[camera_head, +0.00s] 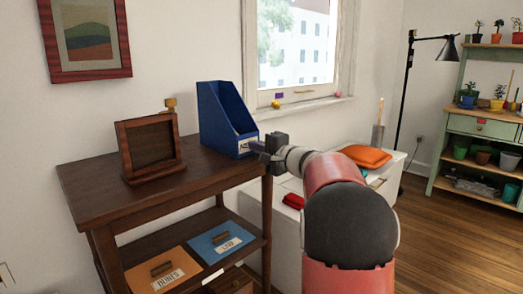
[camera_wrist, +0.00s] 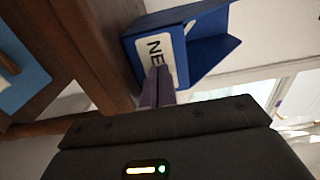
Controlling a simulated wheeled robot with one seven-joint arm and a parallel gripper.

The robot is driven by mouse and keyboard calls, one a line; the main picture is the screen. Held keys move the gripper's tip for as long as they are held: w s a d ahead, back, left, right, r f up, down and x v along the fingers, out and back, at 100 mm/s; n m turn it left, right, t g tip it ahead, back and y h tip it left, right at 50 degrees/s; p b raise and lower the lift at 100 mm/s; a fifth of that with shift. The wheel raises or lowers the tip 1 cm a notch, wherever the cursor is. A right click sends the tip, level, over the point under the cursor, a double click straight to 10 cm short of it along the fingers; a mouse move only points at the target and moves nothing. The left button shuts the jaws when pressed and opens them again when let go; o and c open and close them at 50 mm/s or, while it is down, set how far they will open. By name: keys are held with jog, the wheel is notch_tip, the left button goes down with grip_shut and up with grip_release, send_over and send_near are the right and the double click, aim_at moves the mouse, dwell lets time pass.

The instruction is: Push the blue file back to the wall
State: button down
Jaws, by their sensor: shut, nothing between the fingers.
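The blue file (camera_head: 222,115) stands upright at the right end of the dark wooden table top (camera_head: 90,190), near the wall below the window. A white label is on its front face. My gripper (camera_head: 262,149) is shut and empty, with its fingers at the label on the lower front of the file. In the wrist view the blue file (camera_wrist: 195,40) shows its label with the letters "NE", and my gripper's fingertips (camera_wrist: 158,80) overlap the label. I cannot tell whether they touch it. The gap between the file's back and the wall is hard to judge.
A wooden frame (camera_head: 150,148) stands left of the file. The lower shelf holds an orange folder (camera_head: 162,270) and a blue folder (camera_head: 225,238). A white chest (camera_head: 285,225) with an orange cushion (camera_head: 366,156) stands right of the table, and a window (camera_head: 295,50) is above.

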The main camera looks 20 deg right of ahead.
aim_at(248, 154)
jog(key=shift+x, duration=2.5)
jog(key=shift+a, duration=0.15)
jog(key=shift+s, duration=0.1)
jog(key=shift+s+d+f+b, duration=0.1)
jog(key=shift+s+d+b, duration=0.2)
jog(key=shift+s+b, duration=0.4)
jog(key=shift+b+v, duration=0.7)
jog(key=shift+v, duration=0.25)
jog(key=shift+d, duration=0.15)
jog(key=shift+s+d+b, duration=0.15)
jog(key=shift+s+b, duration=0.2)
jog(key=shift+b, duration=0.05)
jog(key=b+v, duration=0.5)
jog(key=v, duration=0.8)
jog(key=shift+b, duration=0.3)
